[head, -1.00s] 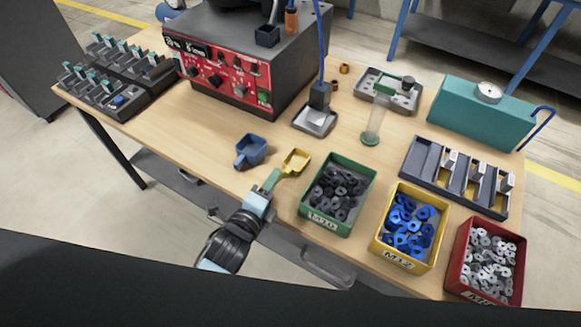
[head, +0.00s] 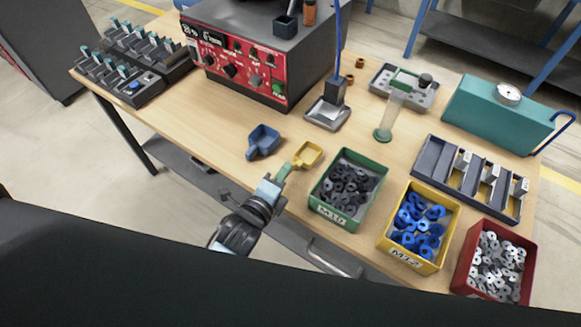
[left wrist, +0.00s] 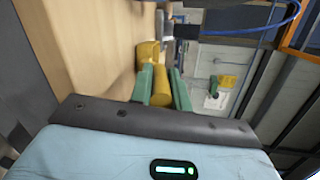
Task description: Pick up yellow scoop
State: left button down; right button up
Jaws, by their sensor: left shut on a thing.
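The yellow scoop (head: 306,156) is at the front edge of the table, between the blue scoop and the green bin. My left gripper (head: 282,173) is shut on the scoop's handle, which points toward the front edge. In the left wrist view the yellow handle (left wrist: 161,86) sits between the two green fingers of my left gripper (left wrist: 162,90). I cannot tell whether the scoop still touches the table. My right gripper is not in view.
A blue scoop (head: 263,141) lies left of the yellow one. A green bin (head: 326,212) of dark nuts stands close on the right, then a yellow bin (head: 400,259) and a red bin (head: 532,262). A red-fronted machine (head: 237,65) stands behind.

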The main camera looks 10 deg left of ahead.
pick_arm(q)
jog(key=shift+r, duration=0.55)
jog(key=shift+s+a+r, duration=0.15)
jog(key=shift+s+r, duration=0.05)
jog(key=shift+r, duration=0.45)
jog(key=shift+s+a+r, duration=0.15)
jog(key=shift+r, duration=0.45)
jog(key=s+a+r, duration=0.1)
jog(key=s+a, duration=0.8)
jog(key=s, duration=0.2)
jog(key=shift+s+a+r+b, duration=0.2)
jog(key=shift+s+a+b, duration=0.05)
jog(key=shift+a+b, duration=0.15)
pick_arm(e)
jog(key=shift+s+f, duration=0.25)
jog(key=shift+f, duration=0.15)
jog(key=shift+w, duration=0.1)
pick_arm(q)
jog(key=shift+d, duration=0.1)
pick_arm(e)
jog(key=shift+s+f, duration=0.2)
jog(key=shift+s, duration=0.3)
